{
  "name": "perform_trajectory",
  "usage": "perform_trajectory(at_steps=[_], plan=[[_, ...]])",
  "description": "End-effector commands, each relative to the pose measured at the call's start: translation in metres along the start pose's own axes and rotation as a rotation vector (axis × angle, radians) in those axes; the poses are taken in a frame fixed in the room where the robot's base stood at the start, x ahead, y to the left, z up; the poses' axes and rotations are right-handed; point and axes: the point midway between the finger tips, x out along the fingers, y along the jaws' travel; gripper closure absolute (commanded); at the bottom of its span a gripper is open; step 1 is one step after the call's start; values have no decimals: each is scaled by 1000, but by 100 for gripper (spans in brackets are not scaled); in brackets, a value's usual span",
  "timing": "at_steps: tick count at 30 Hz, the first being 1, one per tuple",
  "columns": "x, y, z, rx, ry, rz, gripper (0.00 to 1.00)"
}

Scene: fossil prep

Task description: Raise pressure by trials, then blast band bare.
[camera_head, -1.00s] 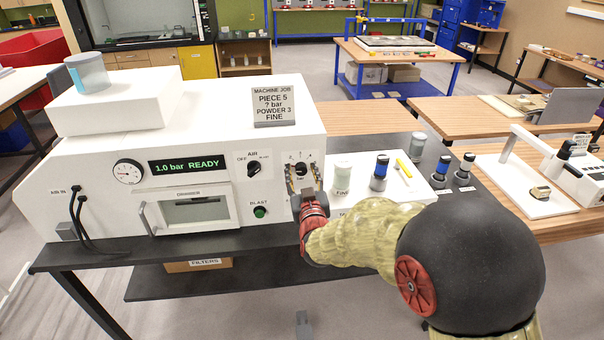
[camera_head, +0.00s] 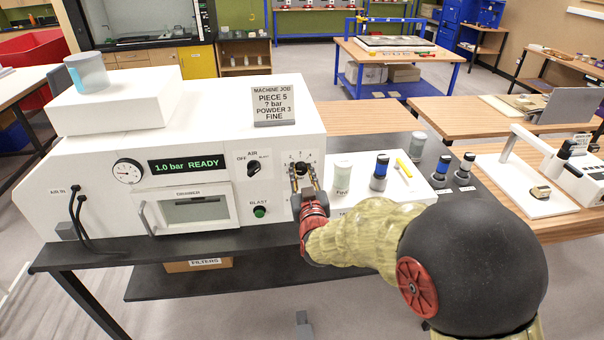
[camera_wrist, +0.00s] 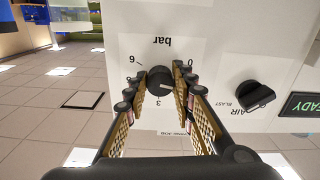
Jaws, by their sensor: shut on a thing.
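The white blasting machine (camera_head: 100,185) stands on the dark bench. Its green display (camera_head: 186,164) reads "1.0 bar READY". The pressure gauge (camera_head: 127,171) is left of it. My gripper (camera_head: 304,184) is at the black bar knob (camera_head: 302,168), which shows closer in the wrist view (camera_wrist: 160,80). The fingers are shut on both sides of this knob. The AIR knob (camera_head: 254,169) and the green BLAST button (camera_head: 260,212) are left of my gripper. The chamber door (camera_head: 190,211) looks closed. What lies inside cannot be seen. The job sign (camera_head: 274,105) reads piece 5, ? bar, powder 3, fine.
Right of my gripper, a white tray (camera_head: 415,196) bears a pale jar (camera_head: 342,177), a blue-banded jar (camera_head: 379,172) and a yellow stick (camera_head: 404,167). More jars (camera_head: 464,168) stand further right. A cylinder (camera_head: 87,72) sits on the machine's top.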

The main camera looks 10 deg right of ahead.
Motion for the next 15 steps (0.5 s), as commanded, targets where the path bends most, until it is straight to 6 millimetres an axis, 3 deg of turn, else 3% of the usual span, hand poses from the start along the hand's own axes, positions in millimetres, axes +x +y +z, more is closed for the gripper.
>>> perform_trajectory(at_steps=[15], plan=[[0,-1,4,312,4,0,100]])
